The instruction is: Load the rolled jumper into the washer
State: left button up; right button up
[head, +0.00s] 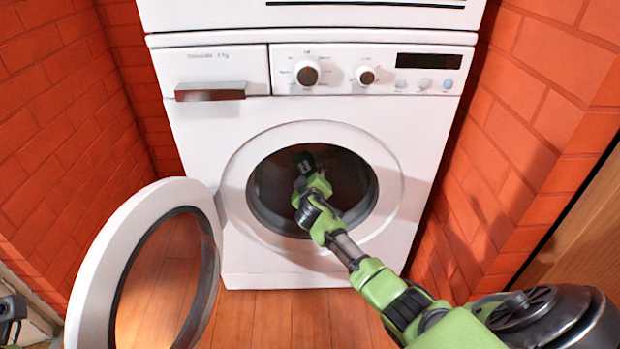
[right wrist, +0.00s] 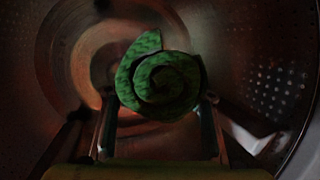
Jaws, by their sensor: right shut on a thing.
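The white washer (head: 195,150) stands ahead with its round door (head: 95,265) swung open to the left. My right arm reaches into the round opening, and my right gripper (head: 304,160) is inside the drum (head: 345,185). In the right wrist view the rolled jumper (right wrist: 160,82), a green knitted spiral, sits between the fingers of my right gripper (right wrist: 158,125), which is shut on it. The perforated drum wall (right wrist: 275,85) surrounds it there. In the head view the jumper is hidden or too dark to make out. A small dark part at the lower left edge may be my left gripper.
Red brick walls (head: 45,110) close in on both sides of the washer. A second white appliance (head: 210,15) sits on top of it. Wooden floor (head: 290,318) is clear in front. A wooden panel (head: 585,240) stands at the right.

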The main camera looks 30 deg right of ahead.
jog(key=o, duration=1.4)
jog(key=shift+r, duration=0.1)
jog(key=shift+s+a, duration=0.1)
jog(key=shift+s, duration=0.05)
jog(key=v, duration=1.1)
jog(key=shift+s+a+r, duration=0.1)
jog(key=shift+s, duration=0.25)
